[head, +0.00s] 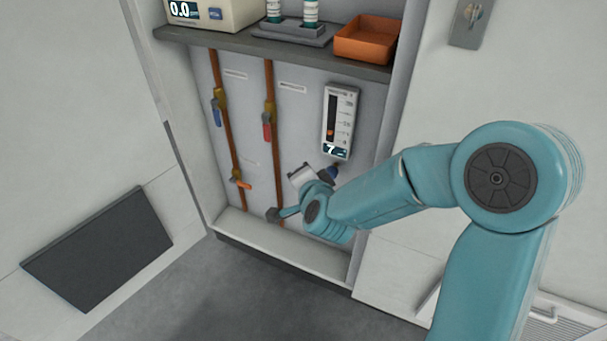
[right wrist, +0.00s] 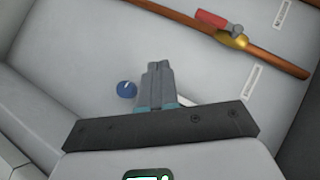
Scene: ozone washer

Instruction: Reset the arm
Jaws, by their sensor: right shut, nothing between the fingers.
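My right arm comes in from the right in the head view, and its wrist (head: 318,210) is low in front of the recessed panel. In the right wrist view my right gripper (right wrist: 157,66) is shut and empty, its fingers together over the pale panel. A blue knob (right wrist: 126,89) with a white mark is just left of the fingers, and they do not hold it. In the head view the blue knob (head: 333,174) is below the flow meter (head: 340,121), partly hidden by my wrist. My left gripper is not in view.
Two copper pipes run down the panel, with a blue-handled valve (head: 217,112), a red-handled valve (head: 267,126) and an orange-handled valve (head: 240,183). A shelf (head: 230,40) above carries a display device (head: 215,12) and an orange tray (head: 367,40). The floor at front left is clear.

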